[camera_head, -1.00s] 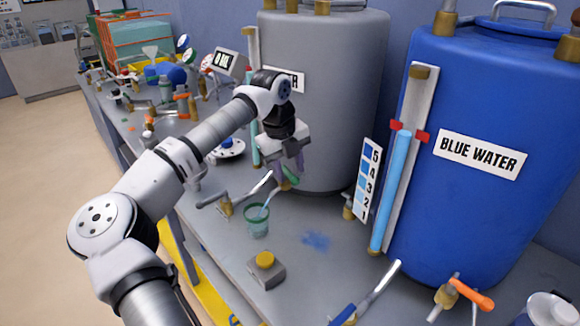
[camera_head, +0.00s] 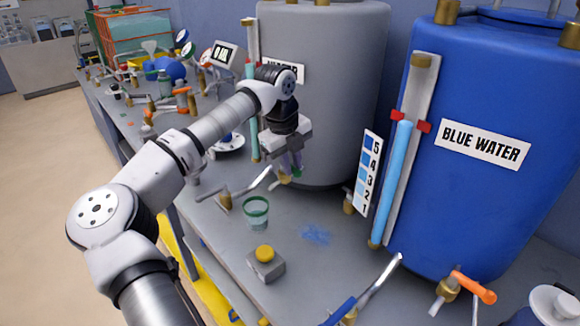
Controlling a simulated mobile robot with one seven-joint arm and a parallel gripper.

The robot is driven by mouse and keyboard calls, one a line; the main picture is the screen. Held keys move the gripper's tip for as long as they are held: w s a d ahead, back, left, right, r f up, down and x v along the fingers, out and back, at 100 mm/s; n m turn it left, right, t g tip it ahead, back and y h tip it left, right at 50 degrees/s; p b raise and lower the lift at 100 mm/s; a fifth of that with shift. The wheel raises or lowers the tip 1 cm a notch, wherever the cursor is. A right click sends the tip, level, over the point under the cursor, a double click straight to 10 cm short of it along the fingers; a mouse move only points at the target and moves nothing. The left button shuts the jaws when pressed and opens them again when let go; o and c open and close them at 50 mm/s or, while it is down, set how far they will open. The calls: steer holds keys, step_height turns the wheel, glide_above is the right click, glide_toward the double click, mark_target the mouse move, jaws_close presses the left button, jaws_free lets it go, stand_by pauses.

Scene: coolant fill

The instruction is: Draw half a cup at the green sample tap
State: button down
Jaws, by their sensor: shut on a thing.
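My gripper (camera_head: 291,164) is shut on the green sample tap's handle (camera_head: 298,173), low in front of the grey tank. The fingers hide most of the handle. The tap's brass body (camera_head: 284,179) shows just below them. A clear cup with a green rim (camera_head: 256,212) stands upright on the bench below and left of the tap, apart from my gripper. No stream shows between the spout and the cup. The cup's lower part looks tinted, but I cannot tell the exact liquid level.
A grey box with a yellow button (camera_head: 265,262) sits in front of the cup. A blue splash mark (camera_head: 316,234) lies to its right. The blue water tank (camera_head: 480,190) stands at right, with an orange-handled tap (camera_head: 472,288). A metal lever (camera_head: 262,180) lies close left of my gripper.

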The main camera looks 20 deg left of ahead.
steer(key=shift+w+d+n+b, duration=0.1)
steer(key=shift+w+n+b, duration=0.2)
steer(key=shift+n, duration=0.4)
steer(key=shift+s+r, duration=0.1)
steer(key=c, duration=1.3)
jaws_free()
steer(key=shift+c, duration=0.2)
step_height(320, 180, up, 14)
steer(key=s+a+b, duration=0.1)
steer(key=s+b, duration=0.1)
steer(key=shift+s+a+f, duration=0.15)
steer(key=shift+a+f, duration=0.05)
steer(key=shift+f, duration=0.05)
steer(key=shift+f, duration=0.1)
